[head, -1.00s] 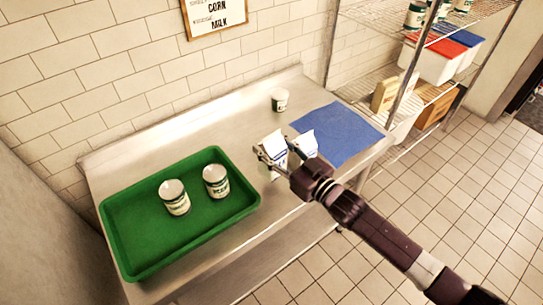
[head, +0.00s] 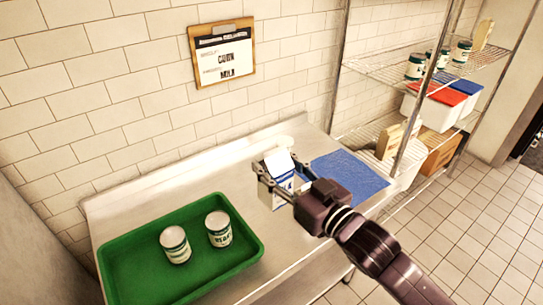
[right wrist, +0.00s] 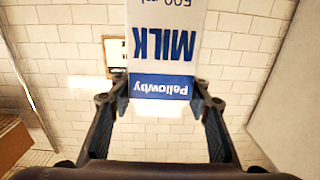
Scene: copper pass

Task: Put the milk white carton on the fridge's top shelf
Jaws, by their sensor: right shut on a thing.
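My right gripper (head: 278,182) is shut on a white milk carton (head: 279,162) with a slanted top and blue print. In the right wrist view the carton (right wrist: 165,45) stands between the two fingers, its MILK lettering upside down in the picture. In the head view the gripper and carton are over the right part of the steel table; I cannot tell the exact height. The gripper hides part of the carton. The fridge and its top shelf are not in view. My left gripper is not in view.
A green tray (head: 135,275) on the table holds two cans (head: 175,244), (head: 218,229). A blue mat (head: 350,176) lies at the table's right. A wire shelf (head: 385,62) with cans and bins stands right. A clipboard (head: 222,52) hangs on the wall.

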